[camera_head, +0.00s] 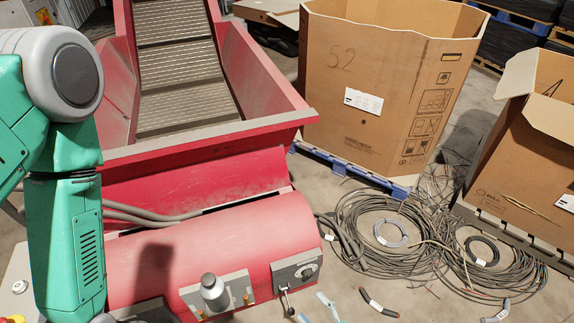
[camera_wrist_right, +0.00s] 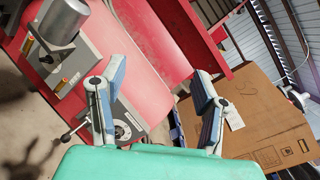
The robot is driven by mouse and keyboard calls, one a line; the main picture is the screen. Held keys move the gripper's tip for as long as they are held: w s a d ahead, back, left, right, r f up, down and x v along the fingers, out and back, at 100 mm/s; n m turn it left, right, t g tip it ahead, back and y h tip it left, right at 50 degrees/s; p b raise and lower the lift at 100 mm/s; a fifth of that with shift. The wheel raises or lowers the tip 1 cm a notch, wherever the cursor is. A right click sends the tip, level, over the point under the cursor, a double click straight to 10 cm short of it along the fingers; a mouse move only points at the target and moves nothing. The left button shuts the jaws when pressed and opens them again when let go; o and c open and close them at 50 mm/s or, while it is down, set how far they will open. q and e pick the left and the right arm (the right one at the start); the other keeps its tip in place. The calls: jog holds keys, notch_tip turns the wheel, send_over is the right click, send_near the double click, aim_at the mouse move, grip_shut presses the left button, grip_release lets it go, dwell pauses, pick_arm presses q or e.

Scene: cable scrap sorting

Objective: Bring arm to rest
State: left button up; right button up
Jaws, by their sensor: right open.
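My right gripper (camera_head: 313,308) shows only by its pale blue fingertips at the bottom edge of the head view, in front of the red machine. In the right wrist view its two fingers (camera_wrist_right: 158,75) stand wide apart with nothing between them. Behind them are the machine's red housing and a control plate with a dial (camera_wrist_right: 122,128). My left arm (camera_head: 65,190), green with a grey joint, comes in at the left of the head view. My left gripper is out of the picture.
The red machine (camera_head: 200,255) with its slatted conveyor (camera_head: 175,60) fills the left and middle. A large cardboard box (camera_head: 385,90) stands on a blue pallet behind, another box (camera_head: 530,150) at right. Coiled cables (camera_head: 385,235) and short cable pieces (camera_head: 378,302) lie on the floor.

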jog(key=s+a+r+n+g+y, duration=0.3)
jog(key=s+a+n+g, duration=0.15)
jog(key=a+g, duration=0.2)
jog(key=s+a+r+n+g+y, duration=0.2)
jog(key=s+a+r+n+g, duration=0.15)
jog(key=s+a+g, duration=0.35)
jog(key=s+d+n+g+h, duration=0.1)
jog(key=s+n+g+h, duration=0.4)
jog(key=s, duration=0.6)
jog(key=s+d+n+h, duration=0.2)
jog(key=d+n+h, duration=0.15)
jog(key=d, duration=0.55)
jog(key=s+d+n+h, duration=0.2)
jog(key=d+h, duration=0.2)
jog(key=d, duration=0.5)
jog(key=w+d+r+n+t+h, duration=0.15)
jog(key=w+d+r, duration=0.25)
jog(key=d, duration=0.4)
jog(key=w+d+r+t+h, duration=0.3)
jog(key=w+d+r, duration=0.1)
jog(key=d, duration=0.5)
notch_tip(320, 180, down, 22)
jog(key=w+a+t+b, duration=0.1)
jog(key=w+b, duration=0.1)
jog(key=b, duration=2.1)
jog(key=shift+w+n, duration=0.15)
jog(key=shift+n, duration=0.25)
jog(key=shift+a+f, duration=0.1)
